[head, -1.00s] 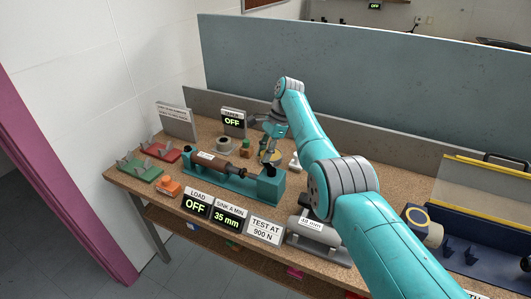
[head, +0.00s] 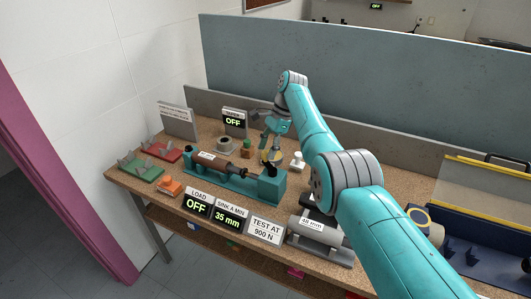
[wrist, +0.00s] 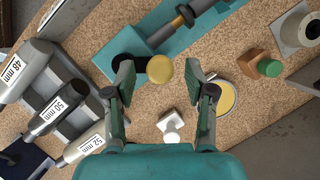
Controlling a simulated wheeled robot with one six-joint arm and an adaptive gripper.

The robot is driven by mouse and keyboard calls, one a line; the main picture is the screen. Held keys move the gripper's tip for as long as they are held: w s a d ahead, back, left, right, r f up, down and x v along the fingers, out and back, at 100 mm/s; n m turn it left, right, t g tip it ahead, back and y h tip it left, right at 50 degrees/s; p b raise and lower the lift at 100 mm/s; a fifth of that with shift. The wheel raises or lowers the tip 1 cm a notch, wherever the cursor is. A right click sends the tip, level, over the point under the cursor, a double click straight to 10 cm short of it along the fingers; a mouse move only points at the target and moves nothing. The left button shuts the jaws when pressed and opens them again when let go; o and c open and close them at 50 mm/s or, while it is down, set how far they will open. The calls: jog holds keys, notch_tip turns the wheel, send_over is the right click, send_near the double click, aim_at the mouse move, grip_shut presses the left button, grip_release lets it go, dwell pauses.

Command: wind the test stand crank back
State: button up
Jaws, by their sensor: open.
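The teal test stand (head: 228,184) lies along the bench, with a brown and dark cylinder held in it. In the wrist view, the stand's end block (wrist: 134,53) carries a black crank arm (wrist: 124,64) with a round brass-coloured knob (wrist: 159,69). My gripper (wrist: 159,76) is open, with one finger on each side of the knob in the picture. The knob lies between the fingertips as seen from above. I cannot tell how far above it they are, and no grip shows.
A white-handled stamp-like piece (wrist: 171,126) and a yellow-topped dish (wrist: 226,97) lie close to the fingers. A wooden block with a green knob (wrist: 262,64) stands beyond. Labelled grey cylinders (wrist: 58,108) sit in a rack. The load display (head: 197,205) reads OFF.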

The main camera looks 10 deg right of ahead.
jog(key=shift+v, duration=2.75)
jog(key=shift+s, duration=0.1)
